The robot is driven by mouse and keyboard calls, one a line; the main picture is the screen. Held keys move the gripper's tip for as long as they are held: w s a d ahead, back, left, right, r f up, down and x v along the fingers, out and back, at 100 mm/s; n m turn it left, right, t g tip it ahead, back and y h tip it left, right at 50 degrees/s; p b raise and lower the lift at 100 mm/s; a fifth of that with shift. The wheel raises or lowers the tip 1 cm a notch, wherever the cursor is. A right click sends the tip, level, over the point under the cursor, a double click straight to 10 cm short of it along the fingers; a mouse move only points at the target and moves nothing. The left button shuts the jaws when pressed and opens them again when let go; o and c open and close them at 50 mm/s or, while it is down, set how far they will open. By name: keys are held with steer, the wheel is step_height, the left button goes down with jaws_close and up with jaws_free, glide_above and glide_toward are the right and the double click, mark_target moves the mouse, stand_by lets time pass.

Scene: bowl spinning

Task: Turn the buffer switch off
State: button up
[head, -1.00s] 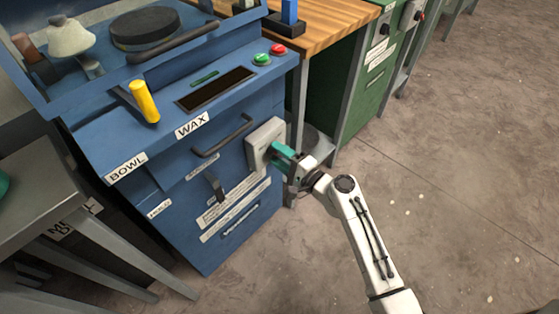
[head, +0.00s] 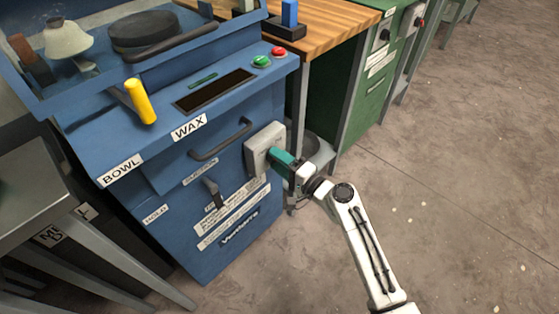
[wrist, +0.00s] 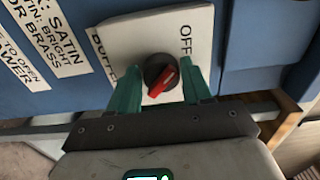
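The buffer switch is a round black knob with a red pointer (wrist: 161,76) on a pale plate (wrist: 120,42). The plate reads OFF at its right and has a partly hidden BUFF label at its left. The red pointer lies slanted, from lower left to upper right. My gripper (wrist: 159,66) has its two teal fingers apart, one on each side of the knob. I cannot tell whether they touch it. In the head view, the pale switch box (head: 264,146) sits on the blue cabinet's right end, with my gripper (head: 280,160) against its face, hiding the knob.
The blue cabinet (head: 170,235) carries a yellow-handled lever (head: 141,101), a green button (head: 261,61) and a red button (head: 279,51). A wooden bench (head: 325,28) and a green cabinet (head: 365,85) stand behind. The floor (head: 470,190) at right is clear.

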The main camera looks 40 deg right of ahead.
steer(key=o, duration=0.3)
steer(key=shift+o, duration=0.2)
steer(key=s, duration=1)
steer(key=shift+s+d, duration=0.15)
steer(key=shift+s, duration=0.25)
